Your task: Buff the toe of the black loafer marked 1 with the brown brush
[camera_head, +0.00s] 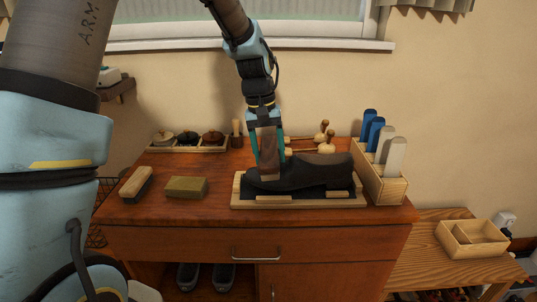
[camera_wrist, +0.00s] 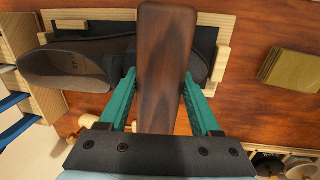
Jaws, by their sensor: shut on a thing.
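The black loafer (camera_head: 310,174) lies on a wooden stand (camera_head: 300,204) with a dark mat, its toe to the left. In the wrist view the loafer (camera_wrist: 70,65) has its opening at the left; no number is readable. My gripper (camera_head: 267,158) is shut on the brown brush (camera_head: 267,142), teal fingers on both sides. The brush hangs upright over the toe, its lower end at the toe. Whether it touches cannot be told. In the wrist view the brush (camera_wrist: 165,65) hides much of the toe, and its bristles are not visible.
Another brush (camera_head: 135,182) and a tan block (camera_head: 186,187) lie left on the dresser. A tray of round tins (camera_head: 187,140) is behind. A box (camera_head: 382,184) with blue and pale upright items stands close right. Wooden-handled items (camera_head: 322,138) lie behind the loafer.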

